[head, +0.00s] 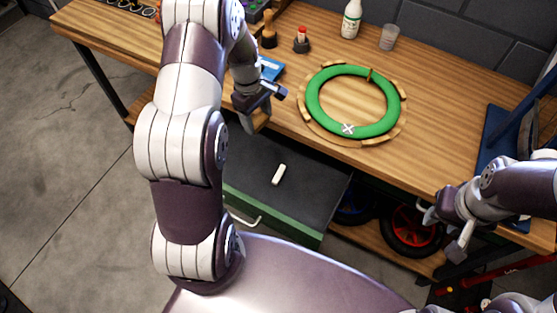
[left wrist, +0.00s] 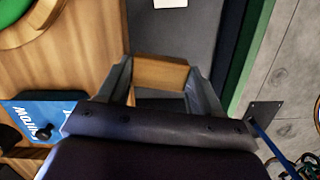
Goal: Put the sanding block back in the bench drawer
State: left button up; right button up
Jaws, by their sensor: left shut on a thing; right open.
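The bench drawer (head: 238,167) is pulled open below the bench top, with a dark inside and a green front. My left gripper (head: 260,108) is shut on the wooden sanding block (head: 256,122), over the back part of the drawer near the bench edge. In the left wrist view the tan block (left wrist: 160,73) sits between both fingers, with the dark drawer floor (left wrist: 185,35) beyond it. I cannot tell whether the block touches the drawer floor. My right gripper (head: 443,231) is open and empty, in front of the bench at the right.
A small white block (head: 279,174) lies in the drawer; the floor around it is clear. On the bench top (head: 440,130) are a green ring (head: 318,92), a white bottle (head: 351,19), a grey cup (head: 389,37) and a blue packet (head: 270,68). Wheels (head: 411,232) sit below.

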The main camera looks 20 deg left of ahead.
aim_at(259, 159)
pick_arm(q)
jog(key=shift+s+a+f+n, duration=0.1)
jog(key=shift+a+f+n, duration=0.4)
jog(key=shift+n, duration=0.3)
notch_tip(259, 159, down, 18)
jog(key=shift+r+p, duration=0.25)
jog(key=shift+p, duration=0.25)
jog(key=shift+s+f, duration=0.1)
jog(key=shift+f, duration=0.05)
jog(key=o, duration=0.7)
